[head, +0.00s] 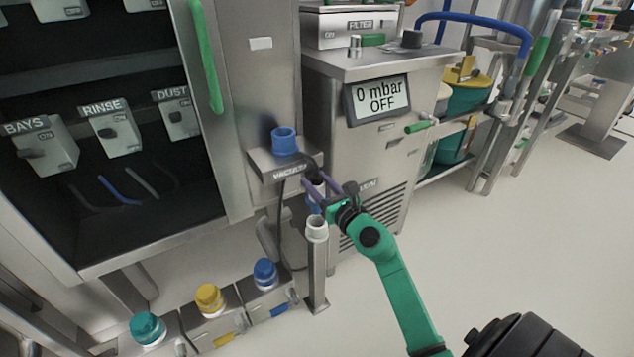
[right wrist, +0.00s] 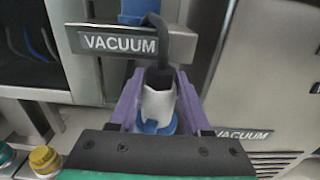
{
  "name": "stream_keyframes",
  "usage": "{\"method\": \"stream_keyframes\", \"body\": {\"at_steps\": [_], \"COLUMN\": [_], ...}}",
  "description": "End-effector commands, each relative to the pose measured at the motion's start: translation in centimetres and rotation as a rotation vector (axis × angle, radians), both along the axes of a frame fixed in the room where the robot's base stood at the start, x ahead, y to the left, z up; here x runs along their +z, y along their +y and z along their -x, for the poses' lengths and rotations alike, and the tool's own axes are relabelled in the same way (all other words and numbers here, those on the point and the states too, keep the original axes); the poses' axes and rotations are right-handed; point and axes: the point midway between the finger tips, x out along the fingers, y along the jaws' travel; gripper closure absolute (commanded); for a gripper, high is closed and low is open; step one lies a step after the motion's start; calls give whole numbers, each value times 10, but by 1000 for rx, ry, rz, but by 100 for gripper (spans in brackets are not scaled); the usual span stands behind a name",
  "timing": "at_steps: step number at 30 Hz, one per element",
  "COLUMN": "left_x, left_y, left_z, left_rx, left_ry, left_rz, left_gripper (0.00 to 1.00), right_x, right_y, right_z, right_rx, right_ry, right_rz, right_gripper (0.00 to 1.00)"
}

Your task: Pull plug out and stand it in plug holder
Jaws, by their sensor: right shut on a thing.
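My right gripper (head: 313,188) reaches in with its green arm from the lower right, below the "VACUUM" bracket (head: 281,166). Its purple fingers are shut on the plug (right wrist: 158,102). The plug has a pale grey-white body, with a black cable bending from its top in the right wrist view. A blue ring (right wrist: 157,127) shows at its lower end; I cannot tell whether it is part of the plug or lies below it. A grey post with a white open cup (head: 317,228), possibly the plug holder, stands just below the gripper. My left gripper is not in view.
A blue cap (head: 284,141) sits on the bracket. Teal, yellow (head: 208,298) and blue capped units line the floor at lower left. A steel cabinet with a "0 mbar OFF" display (head: 381,97) stands close behind the gripper. The floor at right (head: 510,235) is mostly clear.

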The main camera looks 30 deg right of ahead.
Motion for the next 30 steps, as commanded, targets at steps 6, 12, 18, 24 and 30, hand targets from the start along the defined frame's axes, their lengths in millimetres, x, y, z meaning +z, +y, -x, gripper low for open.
{"method": "stream_keyframes", "body": {"at_steps": [6,12,18,24,30], "left_x": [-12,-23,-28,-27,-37], "left_y": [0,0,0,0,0], "left_z": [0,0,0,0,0], "left_rx": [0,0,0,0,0], "left_ry": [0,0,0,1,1], "left_rz": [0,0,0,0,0], "left_gripper": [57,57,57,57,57], "right_x": [-12,-25,-30,-29,-40], "right_y": [0,0,0,0,0], "right_z": [0,0,0,0,0], "right_rx": [0,-1,-1,-1,0], "right_ry": [-1,-2,-2,-2,-1], "right_rz": [1,0,0,0,0], "right_gripper": [100,100,100,100,100]}}
